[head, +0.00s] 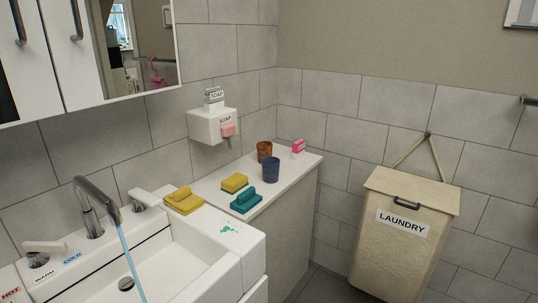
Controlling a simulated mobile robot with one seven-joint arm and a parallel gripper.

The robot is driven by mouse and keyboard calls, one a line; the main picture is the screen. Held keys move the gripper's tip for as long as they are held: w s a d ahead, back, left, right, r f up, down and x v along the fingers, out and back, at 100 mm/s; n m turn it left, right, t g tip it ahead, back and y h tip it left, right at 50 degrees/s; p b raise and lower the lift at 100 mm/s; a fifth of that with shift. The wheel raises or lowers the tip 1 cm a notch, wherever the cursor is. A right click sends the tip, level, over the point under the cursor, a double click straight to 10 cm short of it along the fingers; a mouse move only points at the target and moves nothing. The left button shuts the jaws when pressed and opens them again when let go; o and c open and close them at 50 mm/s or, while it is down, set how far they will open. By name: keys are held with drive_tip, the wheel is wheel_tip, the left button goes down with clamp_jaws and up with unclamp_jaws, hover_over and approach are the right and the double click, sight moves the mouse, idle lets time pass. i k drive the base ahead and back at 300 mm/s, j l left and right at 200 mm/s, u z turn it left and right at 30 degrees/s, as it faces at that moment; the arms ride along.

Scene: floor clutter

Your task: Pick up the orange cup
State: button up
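The orange cup (264,151) is a mottled orange-brown cup. It stands upright on the white counter (292,177) near the tiled wall. A dark blue cup (271,170) stands just in front of it and slightly to the right, close to its lower part. My gripper is not in view.
On the counter are a yellow sponge (235,183), a teal brush-like item (246,202) and a small pink-and-white box (298,147). A soap dispenser (208,126) hangs above. A sink with running tap (97,207) is left; a laundry hamper (404,235) is right.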

sight(265, 148)
drive_tip(key=i+l, duration=0.1)
drive_tip(key=l, duration=0.4)
drive_tip(key=i+l+u, duration=0.15)
drive_tip(key=l, duration=0.35)
drive_tip(key=i+l, duration=0.2)
drive_tip(key=i+l+u, duration=0.1)
drive_tip(key=l, duration=0.3)
drive_tip(key=i+l+u, duration=0.1)
drive_tip(key=i+l, duration=0.15)
drive_tip(key=i+l+u, duration=0.1)
drive_tip(key=i+l, duration=0.35)
drive_tip(key=i, duration=0.2)
drive_tip(key=i+l+u, duration=0.15)
drive_tip(key=i+l, duration=0.3)
drive_tip(key=i, duration=0.15)
